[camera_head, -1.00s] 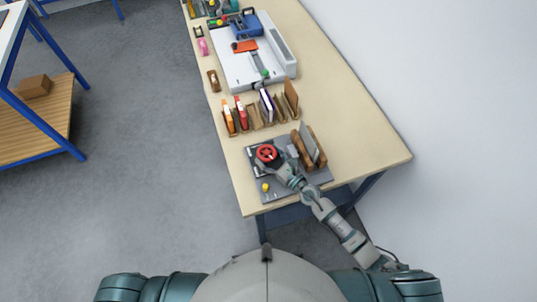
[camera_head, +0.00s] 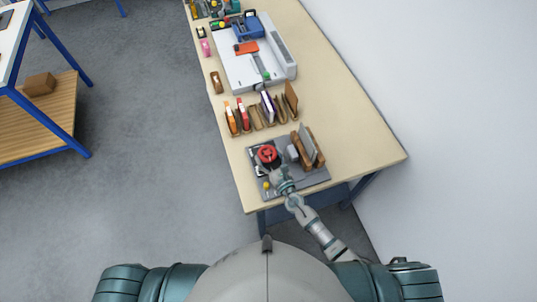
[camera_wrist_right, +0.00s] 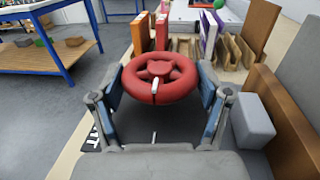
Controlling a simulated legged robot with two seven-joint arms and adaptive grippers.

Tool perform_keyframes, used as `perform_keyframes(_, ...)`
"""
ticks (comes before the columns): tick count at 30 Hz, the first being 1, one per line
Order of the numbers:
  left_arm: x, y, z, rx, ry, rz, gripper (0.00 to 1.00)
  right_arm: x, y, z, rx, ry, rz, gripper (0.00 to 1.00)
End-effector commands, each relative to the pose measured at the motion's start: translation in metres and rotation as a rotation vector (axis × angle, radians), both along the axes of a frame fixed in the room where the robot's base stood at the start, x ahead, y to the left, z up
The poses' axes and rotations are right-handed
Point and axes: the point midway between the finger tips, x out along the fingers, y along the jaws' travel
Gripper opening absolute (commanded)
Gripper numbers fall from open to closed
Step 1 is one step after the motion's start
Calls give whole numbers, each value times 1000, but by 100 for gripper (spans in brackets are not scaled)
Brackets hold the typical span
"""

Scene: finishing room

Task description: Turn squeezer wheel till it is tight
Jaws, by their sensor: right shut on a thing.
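The red squeezer wheel (camera_head: 267,155) sits on the dark grey base plate (camera_head: 312,180) at the near end of the long table. In the right wrist view the wheel (camera_wrist_right: 160,80) is a thick red ring with spokes and a white mark on its near rim. My right gripper (camera_wrist_right: 160,90) has one blue-padded finger on each side of the wheel and is shut on it. In the head view the right gripper (camera_head: 275,172) reaches the wheel from the near right. The parts under the wheel are mostly hidden. My left gripper is not in view.
A grey block (camera_wrist_right: 252,124) and a wooden stand with a grey panel (camera_head: 308,146) are close right of the wheel. A rack of upright books (camera_head: 262,110) stands behind. A white machine (camera_head: 228,72) is farther back. The table's right part is clear.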

Motion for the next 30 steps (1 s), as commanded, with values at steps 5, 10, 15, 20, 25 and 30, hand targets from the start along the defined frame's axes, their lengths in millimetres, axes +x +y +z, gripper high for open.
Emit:
perform_keyframes(5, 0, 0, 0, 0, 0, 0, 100, 0, 0, 0, -1, 0, 0, 100)
perform_keyframes(10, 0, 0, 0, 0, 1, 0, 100, 0, 0, 0, 0, 0, 1, 100)
perform_keyframes(15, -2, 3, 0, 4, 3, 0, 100, -1, -1, 0, 0, 1, 1, 100)
perform_keyframes(20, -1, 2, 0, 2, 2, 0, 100, -18, -9, -1, -2, 1, 1, 100)
perform_keyframes(25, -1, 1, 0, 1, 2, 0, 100, -53, -26, -2, -4, 3, 2, 100)
perform_keyframes(30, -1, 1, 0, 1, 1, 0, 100, -84, -41, -2, -3, 2, 3, 100)
